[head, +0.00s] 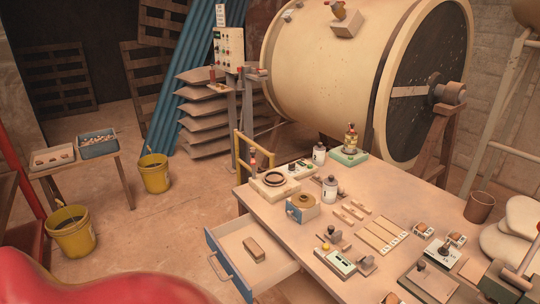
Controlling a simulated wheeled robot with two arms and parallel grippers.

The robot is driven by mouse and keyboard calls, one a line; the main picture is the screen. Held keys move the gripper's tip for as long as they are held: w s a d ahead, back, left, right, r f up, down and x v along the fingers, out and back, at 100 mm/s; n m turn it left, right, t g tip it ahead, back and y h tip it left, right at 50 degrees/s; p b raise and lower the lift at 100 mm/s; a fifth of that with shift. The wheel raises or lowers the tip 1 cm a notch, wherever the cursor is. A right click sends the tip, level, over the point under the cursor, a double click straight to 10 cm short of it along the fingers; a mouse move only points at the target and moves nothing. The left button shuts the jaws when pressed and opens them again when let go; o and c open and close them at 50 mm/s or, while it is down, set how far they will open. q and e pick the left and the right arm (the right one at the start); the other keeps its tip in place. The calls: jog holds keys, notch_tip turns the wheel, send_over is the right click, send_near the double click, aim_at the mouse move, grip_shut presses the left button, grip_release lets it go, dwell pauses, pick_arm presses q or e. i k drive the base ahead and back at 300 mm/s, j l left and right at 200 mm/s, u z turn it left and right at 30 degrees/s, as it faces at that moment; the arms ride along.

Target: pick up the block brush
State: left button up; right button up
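A small brown block (254,249) lies alone in the open drawer (226,243) at the left side of the workbench. It may be the block brush, but I cannot make out bristles at this size. The drawer is pulled out to the left, with a metal handle on its blue-grey front. Neither of my grippers can be made out in the head view.
The workbench (300,228) is crowded with bottles, wooden strips and small devices. A large cream drum (325,65) stands behind it. Yellow buckets (154,174) and a small side table (75,162) are at the left. Floor between them and the bench is clear.

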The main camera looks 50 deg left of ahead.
aim_at(252, 248)
jog(key=u, duration=1.6)
jog(key=l+u, duration=0.15)
